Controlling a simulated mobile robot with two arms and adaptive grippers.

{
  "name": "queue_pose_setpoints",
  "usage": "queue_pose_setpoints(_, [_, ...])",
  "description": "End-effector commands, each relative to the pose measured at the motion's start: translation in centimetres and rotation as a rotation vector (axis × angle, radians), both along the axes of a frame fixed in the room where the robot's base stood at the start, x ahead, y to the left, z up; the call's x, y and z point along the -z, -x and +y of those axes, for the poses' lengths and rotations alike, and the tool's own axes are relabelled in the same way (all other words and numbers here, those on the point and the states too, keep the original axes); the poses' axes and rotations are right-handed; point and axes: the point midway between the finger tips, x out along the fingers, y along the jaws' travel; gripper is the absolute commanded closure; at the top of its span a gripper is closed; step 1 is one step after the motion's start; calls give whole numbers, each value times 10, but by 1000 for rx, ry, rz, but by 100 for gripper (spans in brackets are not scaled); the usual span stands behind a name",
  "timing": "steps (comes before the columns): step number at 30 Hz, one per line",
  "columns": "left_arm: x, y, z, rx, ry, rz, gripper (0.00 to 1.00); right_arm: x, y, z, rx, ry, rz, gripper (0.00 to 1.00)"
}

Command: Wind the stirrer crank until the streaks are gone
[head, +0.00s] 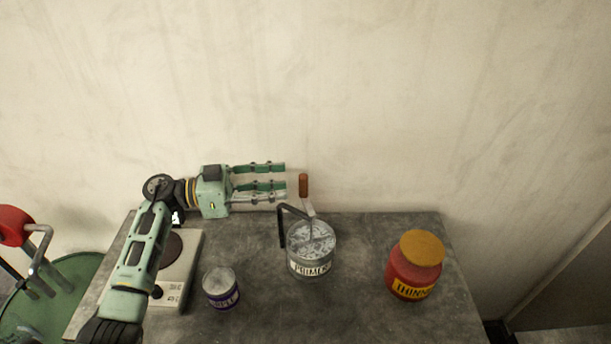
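The stirrer crank (296,212) is a dark bent rod with a wooden upright handle (303,186) at its top. It stands in an open metal can (311,262) labelled as primer. The grey contents (312,238) show white streaks. My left gripper (285,181) is just left of the handle, pointing right, with its fingers spread apart and nothing between them. The handle appears at or just beyond the fingertips; I cannot tell whether they touch. My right gripper is not in view.
A red jar with an orange lid (416,263) stands right of the can. A green round surface with a red-topped object (15,226) is at far left. The table's front middle is clear.

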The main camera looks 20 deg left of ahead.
Motion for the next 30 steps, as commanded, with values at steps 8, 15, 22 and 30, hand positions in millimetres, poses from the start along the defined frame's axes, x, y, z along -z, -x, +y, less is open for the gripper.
queue_pose_setpoints(8, [-4,-18,-43,5,5,-2,64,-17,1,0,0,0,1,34])
queue_pose_setpoints(15, [-1,-26,-61,4,2,-1,64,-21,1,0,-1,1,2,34])
queue_pose_setpoints(22, [0,-26,-62,4,1,0,64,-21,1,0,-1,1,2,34])
queue_pose_setpoints(30, [0,-26,-62,4,1,0,85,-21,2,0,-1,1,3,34])
